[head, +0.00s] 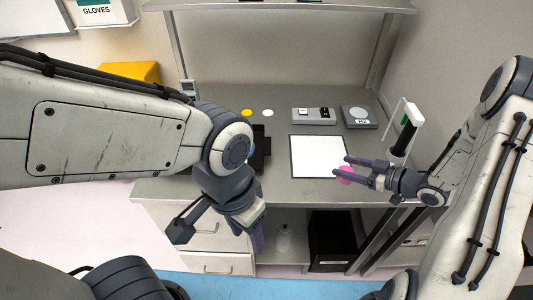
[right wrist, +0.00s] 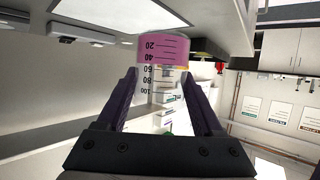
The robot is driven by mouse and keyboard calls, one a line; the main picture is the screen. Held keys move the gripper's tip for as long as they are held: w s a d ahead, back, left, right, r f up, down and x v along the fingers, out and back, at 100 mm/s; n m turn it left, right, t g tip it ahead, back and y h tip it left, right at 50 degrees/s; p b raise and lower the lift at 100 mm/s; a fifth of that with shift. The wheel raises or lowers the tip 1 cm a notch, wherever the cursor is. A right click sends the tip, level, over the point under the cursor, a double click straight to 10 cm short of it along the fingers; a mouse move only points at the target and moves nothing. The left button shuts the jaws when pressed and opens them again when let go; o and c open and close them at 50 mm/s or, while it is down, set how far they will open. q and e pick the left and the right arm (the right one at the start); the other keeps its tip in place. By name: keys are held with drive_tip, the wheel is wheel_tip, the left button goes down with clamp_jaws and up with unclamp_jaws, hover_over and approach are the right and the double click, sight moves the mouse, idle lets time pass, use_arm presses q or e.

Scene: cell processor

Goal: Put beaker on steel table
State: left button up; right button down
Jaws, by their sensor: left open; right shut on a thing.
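The beaker (right wrist: 162,68) is clear with a scale and pink liquid, and it sits between the two fingers of my right gripper (right wrist: 160,95) in the right wrist view. In the head view only its pink part (head: 345,176) shows beside the fingers of my right gripper (head: 357,171), which is shut on it. The beaker is at the right edge of the white square on the steel table (head: 285,184); I cannot tell whether it touches the surface. My left gripper (head: 218,236) is open and empty, in front of the table's drawers.
A white glowing square (head: 317,156) lies on the table. Two small grey devices (head: 314,115) (head: 359,116) stand behind it, and a black-and-white upright tool (head: 405,132) stands at the right. A black bin (head: 332,240) is under the table. The back-middle tabletop has free room.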

drive_tip(key=w+d+r+m+t+h+b, duration=0.2)
drive_tip(key=w+r+b, duration=0.2)
drive_tip(key=w+b, duration=0.45)
use_arm(q)
wheel_tip(320, 180, down, 11)
use_arm(e)
drive_tip(key=f, duration=1)
drive_tip(key=shift+w, duration=0.4)
drive_tip(key=shift+c, duration=0.2)
unclamp_jaws()
drive_tip(key=shift+f, duration=0.1)
